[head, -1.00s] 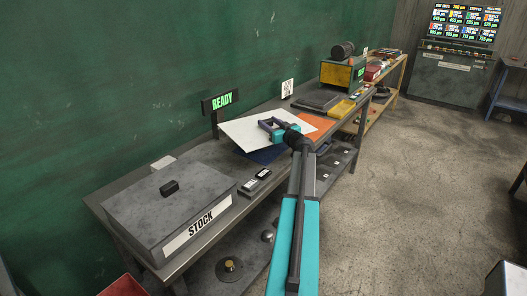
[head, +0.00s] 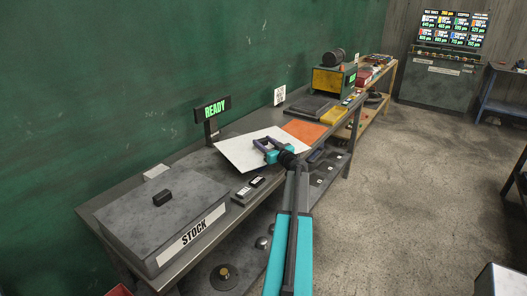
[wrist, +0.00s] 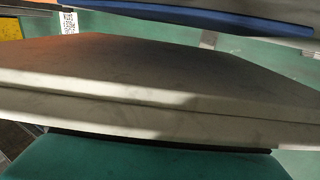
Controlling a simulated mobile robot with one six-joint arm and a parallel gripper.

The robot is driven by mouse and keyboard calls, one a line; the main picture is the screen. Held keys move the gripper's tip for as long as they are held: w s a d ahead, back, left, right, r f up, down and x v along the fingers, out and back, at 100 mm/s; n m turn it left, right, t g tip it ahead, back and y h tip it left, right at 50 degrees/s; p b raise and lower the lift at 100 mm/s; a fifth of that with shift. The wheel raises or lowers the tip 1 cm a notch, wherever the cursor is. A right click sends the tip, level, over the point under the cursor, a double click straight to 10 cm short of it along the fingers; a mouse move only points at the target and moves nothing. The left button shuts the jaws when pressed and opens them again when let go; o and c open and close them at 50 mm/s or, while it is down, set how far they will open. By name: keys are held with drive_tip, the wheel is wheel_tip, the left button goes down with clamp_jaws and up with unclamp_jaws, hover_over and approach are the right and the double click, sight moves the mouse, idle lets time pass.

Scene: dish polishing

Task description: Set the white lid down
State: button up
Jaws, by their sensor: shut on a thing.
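The white lid (head: 238,153) is a thin, flat pale sheet. My gripper (head: 262,149) is shut on its right part. The lid lies low and nearly level over the bench (head: 185,153), just in front of the READY sign. I cannot tell whether its underside touches anything. In the wrist view the lid (wrist: 150,85) fills the middle as a broad pale slab, with teal below it. A blue edge (wrist: 230,22) shows above it there; in the head view the lid hides what lies beneath.
The grey STOCK box (head: 155,215) stands at the near left. The READY sign (head: 212,110) stands behind the lid. An orange sheet (head: 303,132), a dark grey tray (head: 308,107) and a yellow-fronted machine (head: 330,80) lie beyond. Small dark devices (head: 245,190) sit at the front edge.

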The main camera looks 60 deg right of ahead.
drive_tip(key=shift+f, duration=1.85)
drive_tip(key=o, duration=1.4)
drive_tip(key=shift+f, duration=0.1)
drive_tip(key=shift+b+v, duration=0.8)
drive_tip(key=shift+v, duration=5.25)
drive_tip(key=shift+o, duration=0.5)
